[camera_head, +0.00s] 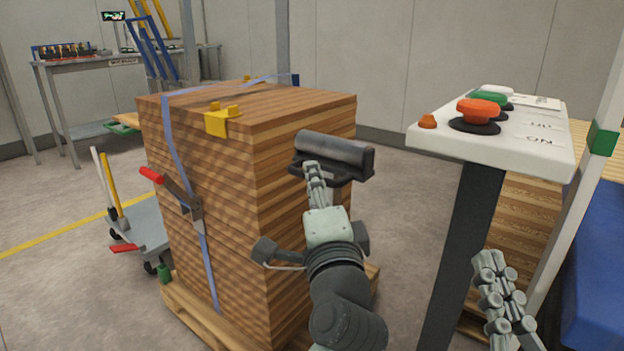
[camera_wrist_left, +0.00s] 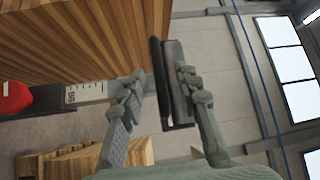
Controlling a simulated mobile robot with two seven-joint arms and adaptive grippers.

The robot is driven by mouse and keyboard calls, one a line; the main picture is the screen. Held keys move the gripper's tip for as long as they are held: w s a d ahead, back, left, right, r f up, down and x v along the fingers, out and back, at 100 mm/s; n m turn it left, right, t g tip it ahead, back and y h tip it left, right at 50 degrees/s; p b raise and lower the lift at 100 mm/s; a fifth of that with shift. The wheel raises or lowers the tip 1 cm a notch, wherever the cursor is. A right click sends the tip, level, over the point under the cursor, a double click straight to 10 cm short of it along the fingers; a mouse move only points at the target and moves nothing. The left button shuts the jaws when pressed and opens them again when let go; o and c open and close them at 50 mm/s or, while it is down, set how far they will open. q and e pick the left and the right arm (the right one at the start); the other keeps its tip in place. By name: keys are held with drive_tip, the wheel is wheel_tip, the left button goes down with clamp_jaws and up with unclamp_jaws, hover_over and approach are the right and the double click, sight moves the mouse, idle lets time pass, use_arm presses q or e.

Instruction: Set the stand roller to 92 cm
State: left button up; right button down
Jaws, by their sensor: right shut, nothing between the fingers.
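The stand roller (camera_head: 335,152) is a black cylinder on a dark bracket in front of the wood stack; my arm hides most of its post. In the left wrist view the roller (camera_wrist_left: 160,85) lies between the fingers. A pale post with scale marks (camera_wrist_left: 88,93) runs from it to the left, toward a red part (camera_wrist_left: 14,97); the scale figure is not clearly readable. My left gripper (camera_head: 314,172) is at the roller with fingers spread either side of it (camera_wrist_left: 160,78); I cannot tell whether both touch. My right gripper (camera_head: 492,262) is shut and empty below the control panel.
A strapped wood stack (camera_head: 200,135) on a pallet stands left of the roller. A white control panel (camera_head: 500,140) with red and green buttons is on a dark post at right. A cart (camera_head: 140,225) and a workbench (camera_head: 90,62) are further left.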

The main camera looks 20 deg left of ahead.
sight(323, 158)
use_arm(q)
drive_tip(key=shift+x, duration=1.35)
clamp_jaws()
